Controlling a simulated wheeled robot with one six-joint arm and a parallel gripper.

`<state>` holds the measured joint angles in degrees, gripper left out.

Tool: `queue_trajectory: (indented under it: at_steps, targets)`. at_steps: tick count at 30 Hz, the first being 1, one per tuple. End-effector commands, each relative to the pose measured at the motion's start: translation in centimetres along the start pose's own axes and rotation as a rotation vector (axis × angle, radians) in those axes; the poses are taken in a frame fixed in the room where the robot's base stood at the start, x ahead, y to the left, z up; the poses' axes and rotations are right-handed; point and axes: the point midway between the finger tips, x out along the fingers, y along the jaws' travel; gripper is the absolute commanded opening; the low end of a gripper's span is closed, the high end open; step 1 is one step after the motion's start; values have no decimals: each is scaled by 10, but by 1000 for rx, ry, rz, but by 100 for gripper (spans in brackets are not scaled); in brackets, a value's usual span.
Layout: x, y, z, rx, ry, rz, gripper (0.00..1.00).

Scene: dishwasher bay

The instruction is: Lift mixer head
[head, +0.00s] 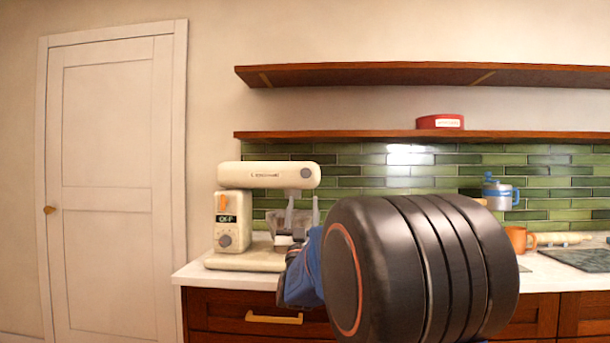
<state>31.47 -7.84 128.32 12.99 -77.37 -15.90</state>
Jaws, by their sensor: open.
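The cream stand mixer (233,215) stands on the left end of the white counter. Its head (268,175) lies level, and the front panel reads OFF beside an orange lever. My gripper (290,240) is open at the mixer's right side, below the right end of the head and in front of the bowl area. The bowl (303,222) shows only in part behind my gripper and arm. I cannot tell from this view whether my gripper touches the mixer. My large dark arm joint hides the counter to the right of the mixer.
The counter (190,274) ends left of the mixer, near a white door (108,190). Two wooden shelves run above, the lower (340,135) holding a red tin (440,121). A blue-lidded pot (500,194), an orange mug (519,240) and a rolling pin (560,238) stand right.

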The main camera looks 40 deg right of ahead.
Motion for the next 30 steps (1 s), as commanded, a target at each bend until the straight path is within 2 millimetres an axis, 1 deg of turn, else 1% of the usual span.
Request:
queue_trajectory:
  at_steps: [1, 3, 18, 24, 30]
  targets:
    - [10, 0, 0, 0, 0, 0, 47]
    - [22, 0, 0, 0, 1, 0, 47]
    - [108, 0, 1, -1, -2, 0, 47]
    - [130, 0, 1, 0, -1, 0, 47]
    - [137, 0, 1, 0, -2, -1, 47]
